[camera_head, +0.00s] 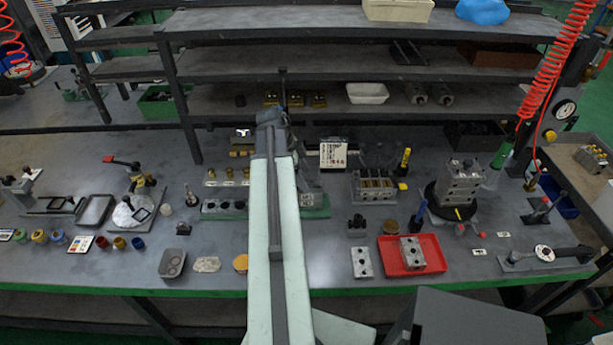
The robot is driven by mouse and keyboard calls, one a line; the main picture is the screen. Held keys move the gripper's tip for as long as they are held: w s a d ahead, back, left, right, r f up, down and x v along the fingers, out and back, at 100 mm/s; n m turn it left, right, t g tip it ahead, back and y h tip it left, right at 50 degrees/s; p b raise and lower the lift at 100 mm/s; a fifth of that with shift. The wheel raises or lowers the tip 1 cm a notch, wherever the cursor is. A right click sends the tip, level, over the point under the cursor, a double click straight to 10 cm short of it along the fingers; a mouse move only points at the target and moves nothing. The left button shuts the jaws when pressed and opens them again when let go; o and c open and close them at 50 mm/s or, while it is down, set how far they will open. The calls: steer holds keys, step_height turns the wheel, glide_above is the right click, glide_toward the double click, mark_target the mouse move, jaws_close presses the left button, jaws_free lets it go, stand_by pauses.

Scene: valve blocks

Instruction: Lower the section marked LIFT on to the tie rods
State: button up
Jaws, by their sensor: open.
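A stack of grey valve blocks (460,183) stands on a round black base to the right. One loose grey block (411,252) sits in a red tray (432,264), and another grey block (362,262) lies left of the tray. I cannot read a LIFT mark on any block, and the tie rods are too small to tell.
A rack of shelves (350,65) stands behind the work area. A holder with several spools (375,186), a yellow-topped marker (404,160) and a blue-handled tool (418,215) stand between my gripper and the stack. A red coiled hose (551,65) hangs at right.

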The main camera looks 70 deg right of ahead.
steer(key=p+v, duration=0.3)
steer(key=v, duration=0.2)
steer(key=shift+r+p, duration=0.25)
steer(key=shift+p, duration=0.1)
